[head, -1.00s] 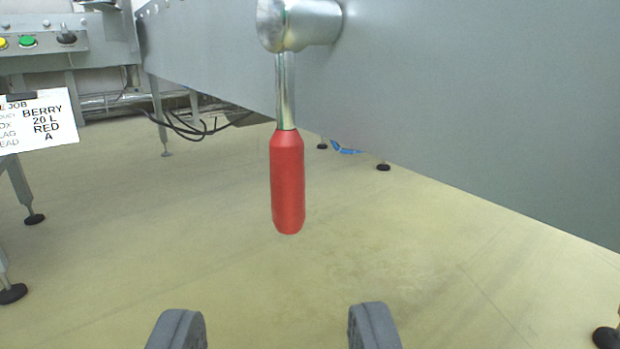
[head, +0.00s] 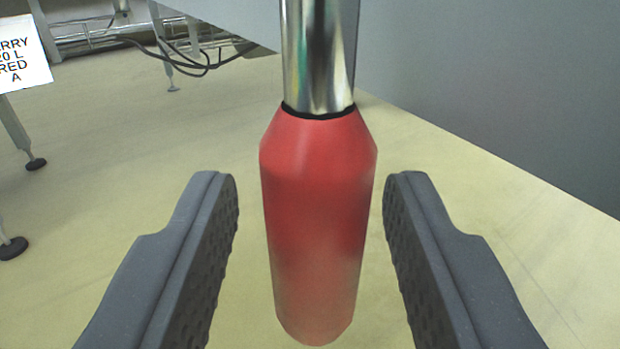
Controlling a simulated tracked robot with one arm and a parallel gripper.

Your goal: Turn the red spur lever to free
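The red spur lever's handle (head: 318,215) hangs straight down in the middle of the head view, on a shiny metal rod (head: 318,55). The lever's pivot is out of view above. My gripper (head: 311,200) is open, with one grey padded finger on each side of the red handle. A gap shows between the handle and each finger, wider on the left than on the right. I cannot tell exactly how deep the handle sits between the fingers.
A grey machine panel (head: 480,90) stands behind and to the right. A white job card (head: 20,52) shows at the upper left. Metal legs and black cables (head: 195,58) are at the back left. The pale floor (head: 100,200) is clear nearby.

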